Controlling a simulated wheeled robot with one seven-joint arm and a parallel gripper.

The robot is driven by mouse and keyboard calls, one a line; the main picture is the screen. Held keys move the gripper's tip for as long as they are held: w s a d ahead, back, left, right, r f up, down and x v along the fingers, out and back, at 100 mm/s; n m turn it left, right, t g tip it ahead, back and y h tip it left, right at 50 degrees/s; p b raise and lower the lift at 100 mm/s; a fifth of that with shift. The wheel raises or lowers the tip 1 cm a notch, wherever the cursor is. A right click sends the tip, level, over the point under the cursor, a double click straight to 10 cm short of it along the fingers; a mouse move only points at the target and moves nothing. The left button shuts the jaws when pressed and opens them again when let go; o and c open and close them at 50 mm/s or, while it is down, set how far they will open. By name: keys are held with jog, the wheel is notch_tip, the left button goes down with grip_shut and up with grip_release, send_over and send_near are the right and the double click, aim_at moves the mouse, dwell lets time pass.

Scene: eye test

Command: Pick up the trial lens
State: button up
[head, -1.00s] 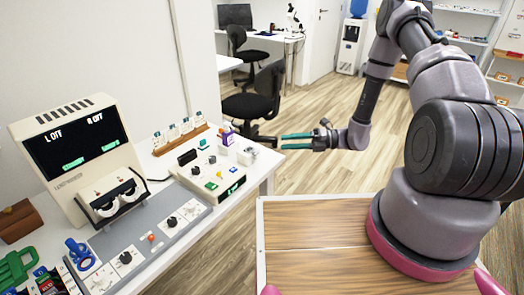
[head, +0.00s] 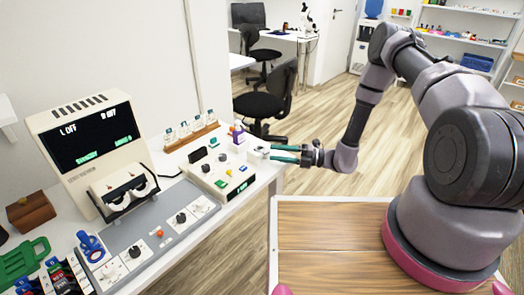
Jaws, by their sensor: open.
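I cannot make out the trial lens for sure. Several small clear pieces with teal parts (head: 196,125) stand in a wooden rack at the table's back, too small to identify. My gripper (head: 271,154) has teal fingers, apart and empty, at the table's right end. Its tips point left, close beside a small white box (head: 257,149) in the picture. I cannot tell whether they touch it. The gripper is far from the blue item.
A cream machine with a dark screen (head: 88,135) stands on the table (head: 265,175). A purple-and-white bottle (head: 238,134) is near the gripper. Black chairs (head: 265,105) stand behind.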

jog(key=shift+w+a, duration=0.2)
jog(key=shift+a, duration=0.75)
grip_shut()
jog(key=shift+r, duration=0.1)
